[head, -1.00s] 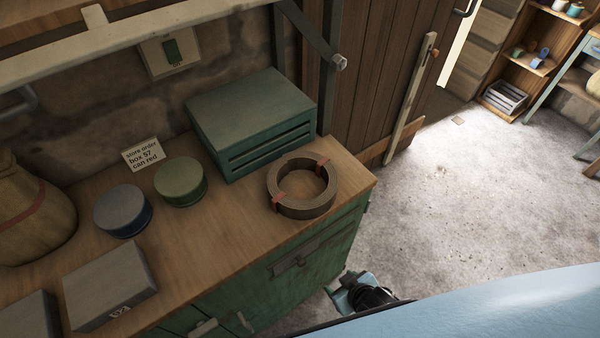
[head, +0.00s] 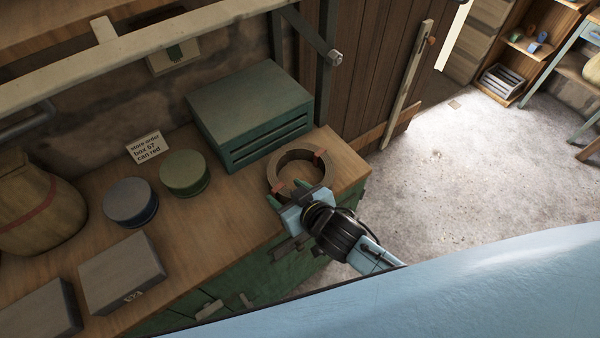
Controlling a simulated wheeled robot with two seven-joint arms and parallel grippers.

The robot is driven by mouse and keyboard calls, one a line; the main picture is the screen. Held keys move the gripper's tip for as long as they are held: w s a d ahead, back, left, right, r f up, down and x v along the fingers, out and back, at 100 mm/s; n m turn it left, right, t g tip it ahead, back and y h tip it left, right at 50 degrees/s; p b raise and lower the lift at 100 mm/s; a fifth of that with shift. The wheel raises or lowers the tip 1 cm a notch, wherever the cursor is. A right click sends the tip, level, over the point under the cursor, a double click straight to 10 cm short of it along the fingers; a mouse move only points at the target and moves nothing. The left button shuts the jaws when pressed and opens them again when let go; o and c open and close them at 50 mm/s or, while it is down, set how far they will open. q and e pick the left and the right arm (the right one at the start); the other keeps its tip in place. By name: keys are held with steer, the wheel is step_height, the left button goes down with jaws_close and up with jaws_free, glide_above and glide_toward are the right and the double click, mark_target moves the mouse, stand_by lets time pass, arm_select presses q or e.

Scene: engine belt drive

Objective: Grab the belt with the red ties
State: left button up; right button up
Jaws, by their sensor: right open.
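The coiled brown belt (head: 283,169) with red ties lies on the wooden top of the green cabinet, near its right end. One red tie (head: 320,154) shows at its upper right and another at its lower left. My right gripper (head: 288,194) is open at the front edge of the belt and covers part of its near side. I cannot tell whether the fingers touch the belt or are around its band. My left gripper is not in view.
A green slatted crate (head: 250,105) stands just behind the belt. A blue can (head: 131,202), a green can (head: 185,174), a sack (head: 40,205), grey boxes (head: 122,270) and a note card (head: 146,149) are further left. Bare wood lies right of the belt.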

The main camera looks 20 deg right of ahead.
mark_target(275, 183)
steer(key=shift+b+x, duration=0.3)
steer(key=shift+x, duration=2.95)
steer(key=shift+c, duration=0.2)
steer(key=c, duration=1.2)
steer(key=shift+r, duration=0.1)
jaws_close()
